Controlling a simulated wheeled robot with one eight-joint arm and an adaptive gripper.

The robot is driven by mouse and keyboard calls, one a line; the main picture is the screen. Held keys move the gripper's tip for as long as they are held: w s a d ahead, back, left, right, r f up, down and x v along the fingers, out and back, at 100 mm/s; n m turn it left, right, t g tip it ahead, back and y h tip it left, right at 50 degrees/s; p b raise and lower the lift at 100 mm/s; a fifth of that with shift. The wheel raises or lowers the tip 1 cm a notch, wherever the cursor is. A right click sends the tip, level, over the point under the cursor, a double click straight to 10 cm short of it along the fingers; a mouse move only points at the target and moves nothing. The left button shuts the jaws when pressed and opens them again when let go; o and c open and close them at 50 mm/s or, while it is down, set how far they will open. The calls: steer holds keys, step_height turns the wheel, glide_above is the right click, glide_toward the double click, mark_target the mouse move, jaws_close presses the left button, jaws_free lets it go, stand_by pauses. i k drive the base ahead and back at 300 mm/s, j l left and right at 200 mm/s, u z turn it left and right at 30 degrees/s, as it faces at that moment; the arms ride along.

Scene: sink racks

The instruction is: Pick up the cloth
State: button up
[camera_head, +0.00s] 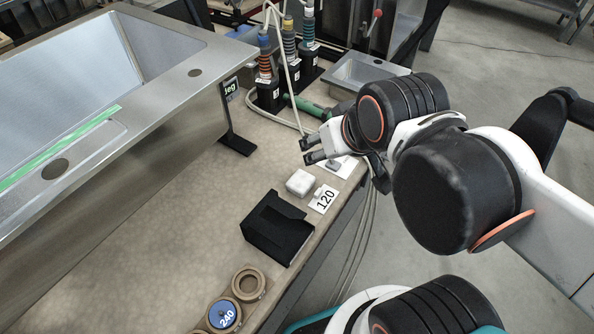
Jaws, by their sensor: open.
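No item is plainly recognisable as a cloth. A small white block-like piece (299,182) lies on the worktop near its front edge; I cannot tell whether it is folded cloth. My gripper (309,151) is open, with its two dark fingertips apart and pointing left. It is just beyond the white piece in the picture, apart from it and apparently above the worktop. Nothing shows between the fingers. A white card with a small grey item (312,164) lies partly hidden under the gripper.
Cork rings (249,283) are nearer, one holding a blue "240" disc (222,313). A large steel sink (165,120) stands left. Bottle-like tools (265,85) and a steel tray (350,70) are behind.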

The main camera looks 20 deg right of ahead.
mark_target(302, 182)
steer(key=u, duration=1.15)
steer(key=k+l+z, duration=0.1)
steer(key=z, duration=0.85)
steer(key=j+u, duration=0.35)
steer(key=j, duration=0.35)
steer(key=k+l, duration=0.2)
steer(key=i+j, duration=0.15)
